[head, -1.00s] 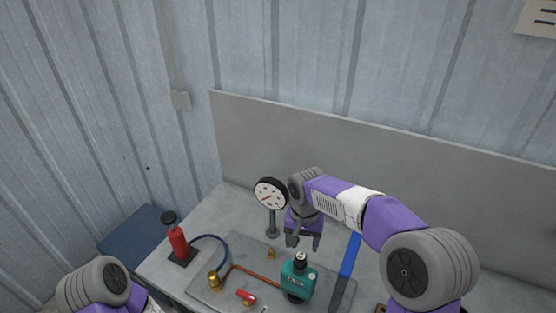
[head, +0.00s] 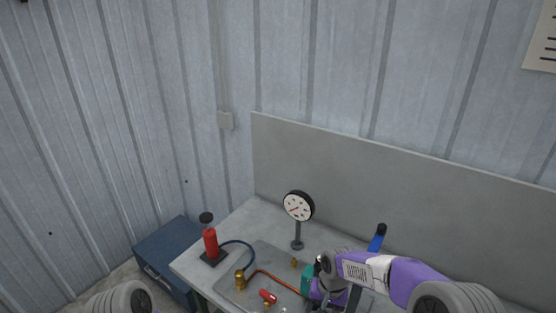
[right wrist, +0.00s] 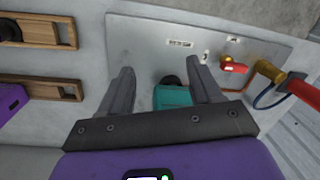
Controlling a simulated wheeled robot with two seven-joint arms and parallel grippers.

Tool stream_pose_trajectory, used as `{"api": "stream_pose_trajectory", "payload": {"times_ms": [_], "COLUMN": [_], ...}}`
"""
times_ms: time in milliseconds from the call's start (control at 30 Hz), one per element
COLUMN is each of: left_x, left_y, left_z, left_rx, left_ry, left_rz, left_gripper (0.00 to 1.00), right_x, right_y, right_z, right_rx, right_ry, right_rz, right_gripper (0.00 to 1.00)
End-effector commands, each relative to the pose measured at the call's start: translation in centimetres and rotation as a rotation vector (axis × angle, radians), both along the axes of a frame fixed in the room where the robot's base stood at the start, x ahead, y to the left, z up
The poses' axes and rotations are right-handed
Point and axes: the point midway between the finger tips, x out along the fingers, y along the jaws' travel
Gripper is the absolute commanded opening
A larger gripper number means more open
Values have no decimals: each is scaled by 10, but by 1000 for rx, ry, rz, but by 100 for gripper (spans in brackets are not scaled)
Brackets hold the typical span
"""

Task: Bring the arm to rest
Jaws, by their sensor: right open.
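My right arm comes in from the right in the head view, low over the bench, and its gripper is mostly hidden there behind its own wrist. In the right wrist view my right gripper (right wrist: 163,85) is open, its two grey fingers apart with nothing held. A teal device (right wrist: 172,96) shows between and beyond the fingers; I cannot tell whether they touch it. In the head view the teal device (head: 307,279) is mostly covered by my right arm. Of my left arm only a grey joint shows at the bottom left edge; its gripper is out of view.
A round gauge (head: 298,206) stands on the bench (head: 240,222). A red pump (head: 210,243) with a blue hose, a brass fitting (head: 240,280) and a red-handled valve (head: 268,296) are at left. A blue-handled bar (head: 377,238) is near the arm. A blue chest (head: 172,250) stands beside the bench.

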Motion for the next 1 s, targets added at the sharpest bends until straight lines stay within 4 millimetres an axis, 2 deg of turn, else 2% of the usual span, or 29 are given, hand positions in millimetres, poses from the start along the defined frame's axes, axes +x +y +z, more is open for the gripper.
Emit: {"api": "stream_pose_trajectory", "payload": {"times_ms": [33, 167, 233, 400, 500, 700, 800, 1000], "left_x": [0, -1, -1, -1, -1, -1, -1, -2], "left_y": [0, 0, 0, 0, 0, 0, 0, 0], "left_z": [0, 0, 0, 0, 0, 0, -35, -81], "left_rx": [0, 0, -1, 0, 0, 0, 0, -1], "left_ry": [1, 2, 3, 2, 2, 2, 2, 3], "left_rz": [0, -1, -1, -1, -1, -1, -1, -1], "left_gripper": [71, 71, 71, 71, 71, 71, 71, 71], "right_x": [-7, -27, -44, -105, -141, -212, -202, -202], "right_y": [2, 9, 13, 22, 25, 23, 23, 23], "right_z": [-18, -65, -94, -164, -190, -217, -250, -297], "right_rx": [19, 84, 126, 220, 246, 247, 244, 244], "right_ry": [11, 16, 17, 1, -16, -47, -64, -64], "right_rz": [11, 38, 47, 45, 31, 1, 5, 5], "right_gripper": [64, 64, 64, 64, 64, 64, 64, 64]}}
